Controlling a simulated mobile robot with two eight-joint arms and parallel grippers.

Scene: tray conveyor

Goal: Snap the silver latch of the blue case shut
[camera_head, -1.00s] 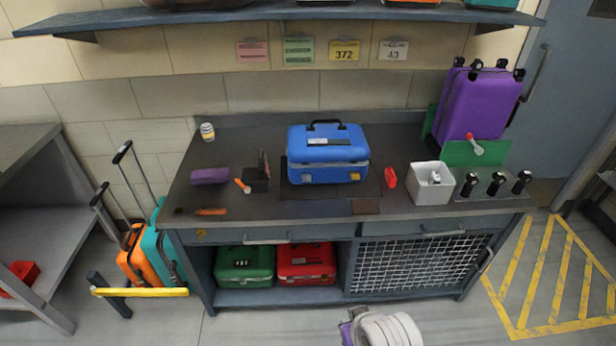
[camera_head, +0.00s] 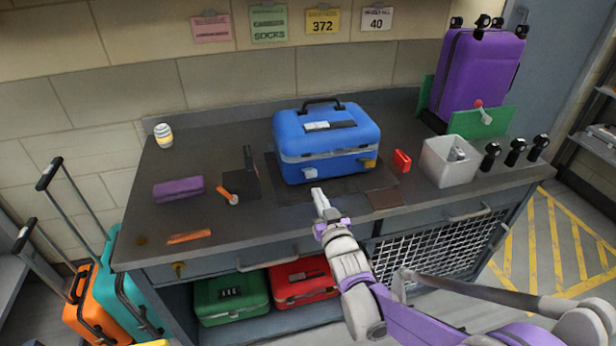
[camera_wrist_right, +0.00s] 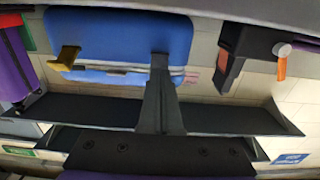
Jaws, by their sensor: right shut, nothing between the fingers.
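The blue case (camera_head: 325,140) stands closed-looking on the dark bench, handle up. The silver latch (camera_head: 310,173) is a small pale spot low on the left of its front; its exact position is too small to tell. A brass latch (camera_head: 370,163) is at the front right and juts out in the right wrist view (camera_wrist_right: 66,58). My right gripper (camera_head: 318,192) is shut and empty, its tip just in front of and below the silver latch; I cannot tell whether they touch. In the right wrist view, the fingers (camera_wrist_right: 160,65) cover the silver latch's area. My left gripper is not in view.
A red item (camera_head: 402,160) and a white bin (camera_head: 447,162) stand right of the case. A dark block (camera_head: 250,172), an orange-handled tool (camera_head: 226,194) and a purple roll (camera_head: 178,189) lie left. A purple suitcase (camera_head: 478,75) stands at the back right. The bench front is mostly clear.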

